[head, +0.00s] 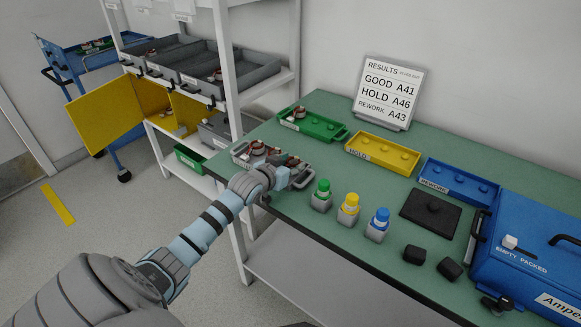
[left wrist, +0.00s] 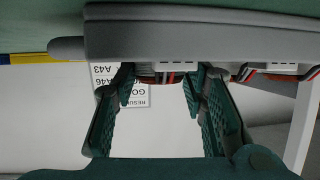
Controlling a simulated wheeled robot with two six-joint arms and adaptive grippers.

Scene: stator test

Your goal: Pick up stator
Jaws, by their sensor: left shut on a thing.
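A grey tray (head: 240,157) with stators stands at the left end of the green table. A copper-wound stator (head: 258,146) sits in it, and another (head: 294,161) shows at its right end, partly hidden by my gripper. My left gripper (head: 285,175) is at the tray's right end. In the left wrist view, its green fingers (left wrist: 161,88) are shut on a stator (left wrist: 158,79) with red and black wires, next to the grey tray wall (left wrist: 200,42). Another stator (left wrist: 272,76) is right of the fingers. My right gripper is not in view.
Green (head: 318,127), yellow (head: 384,152) and blue (head: 459,181) trays line the back, below a results sign (head: 390,92). Coloured-top blocks (head: 349,208), a black pad (head: 431,212) and a blue case (head: 530,250) occupy the right. A shelf rack (head: 228,70) stands left.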

